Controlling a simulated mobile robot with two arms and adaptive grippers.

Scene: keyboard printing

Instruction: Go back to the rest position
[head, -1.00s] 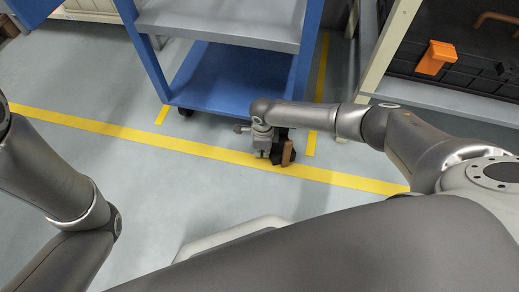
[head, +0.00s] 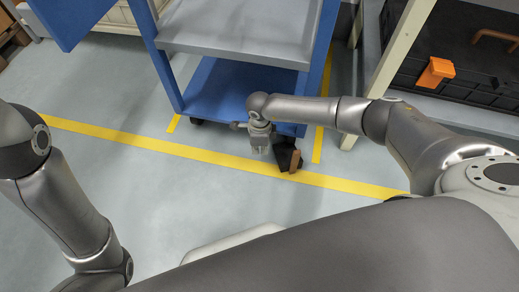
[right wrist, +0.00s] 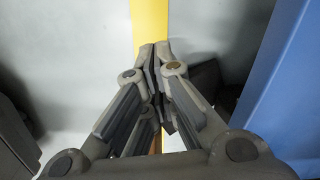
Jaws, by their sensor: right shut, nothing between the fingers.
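My right gripper (head: 260,148) hangs low over the floor in the head view, in front of the blue cart (head: 230,90) and close to its lower shelf. In the right wrist view the fingertips (right wrist: 155,48) are together with nothing held between them, above the yellow floor line (right wrist: 150,20). My left arm comes in at the left of the head view. Its gripper is out of the picture.
A dark object with a brown side (head: 288,156) shows beside the right gripper; I cannot tell what it is. A shelf (head: 460,107) with a black case and orange part (head: 435,72) stands at the right. The floor at left is clear.

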